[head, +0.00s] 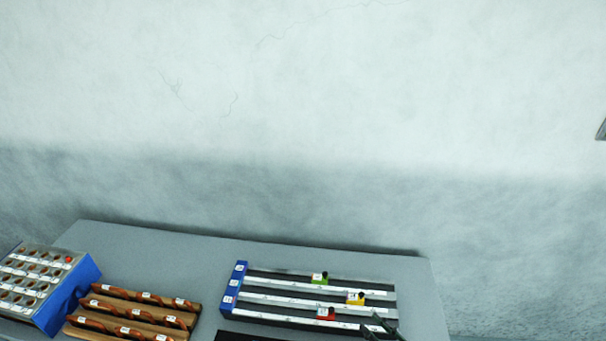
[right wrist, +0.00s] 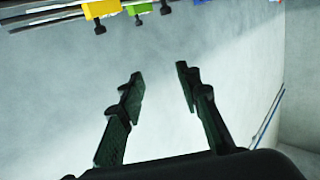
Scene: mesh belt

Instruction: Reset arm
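My right gripper (head: 380,328) shows at the bottom edge of the head view, by the right end of the slotted rail board. In the right wrist view my right gripper (right wrist: 160,92) is open, with nothing between its two dark fingers. The left gripper is not in the head view. The rail board (head: 290,302) has white rails and a blue end block (head: 235,283). On it sit a green slider (head: 319,280), a yellow slider (head: 355,298) and a red slider (head: 326,313). The yellow slider (right wrist: 101,9) and the green slider (right wrist: 137,8) also show in the right wrist view, apart from the fingers.
The grey table (head: 200,250) stands before a pale wall (head: 300,120). A wooden rack (head: 140,312) with labelled brown pieces and a blue-sided box (head: 75,290) with several holes stand at the left. The table's back strip and right corner are clear.

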